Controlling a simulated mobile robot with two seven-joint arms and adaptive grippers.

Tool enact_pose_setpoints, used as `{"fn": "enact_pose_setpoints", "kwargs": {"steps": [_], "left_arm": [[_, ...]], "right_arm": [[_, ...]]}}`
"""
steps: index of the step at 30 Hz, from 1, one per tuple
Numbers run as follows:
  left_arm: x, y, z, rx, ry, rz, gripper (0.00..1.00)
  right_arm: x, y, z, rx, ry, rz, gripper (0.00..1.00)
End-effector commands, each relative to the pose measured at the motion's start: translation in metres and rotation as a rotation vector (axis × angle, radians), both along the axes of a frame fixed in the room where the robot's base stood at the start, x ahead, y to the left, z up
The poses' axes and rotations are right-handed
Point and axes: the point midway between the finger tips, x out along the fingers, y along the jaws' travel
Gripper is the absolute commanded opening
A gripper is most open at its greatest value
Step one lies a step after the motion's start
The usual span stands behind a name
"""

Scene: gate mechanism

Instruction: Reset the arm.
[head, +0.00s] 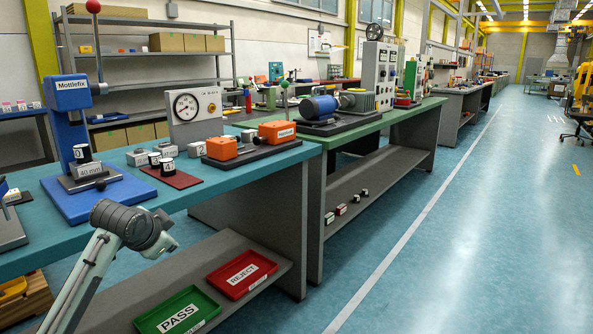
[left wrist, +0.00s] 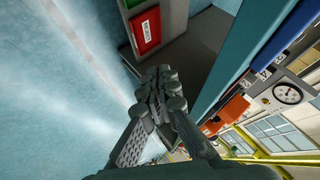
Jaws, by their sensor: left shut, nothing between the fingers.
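My left arm (head: 92,270) comes up from the bottom left of the head view, and its wrist end is in front of the blue-topped bench. In the left wrist view my left gripper (left wrist: 160,78) is shut, its fingers together with nothing between them. The gripper hangs in free space above the floor, beside the bench edge, touching nothing that I can see. Its fingers are hard to make out in the head view. My right gripper does not show in either view.
The bench (head: 185,185) carries a blue press (head: 70,115), a gauge panel (head: 195,112) and orange blocks (head: 222,147). The lower shelf holds a green PASS tray (head: 178,312) and a red REJECT tray (head: 241,273), which also shows in the left wrist view (left wrist: 146,32).

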Motion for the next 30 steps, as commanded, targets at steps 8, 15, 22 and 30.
{"fn": "enact_pose_setpoints", "kwargs": {"steps": [8, 15, 22, 30], "left_arm": [[-0.096, -0.011, -0.2, -0.173, 0.206, 0.173, 0.0], [-0.224, -0.013, -0.331, -0.265, 0.367, 0.355, 0.0], [-0.331, -0.011, -0.397, -0.301, 0.469, 0.495, 0.0], [-0.364, -0.011, -0.412, -0.308, 0.498, 0.538, 0.0]], "right_arm": [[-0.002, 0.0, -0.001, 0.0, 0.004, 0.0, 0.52], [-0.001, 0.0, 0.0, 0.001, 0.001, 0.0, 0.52], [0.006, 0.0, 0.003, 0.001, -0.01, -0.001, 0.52], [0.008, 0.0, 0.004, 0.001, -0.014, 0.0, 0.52]]}}
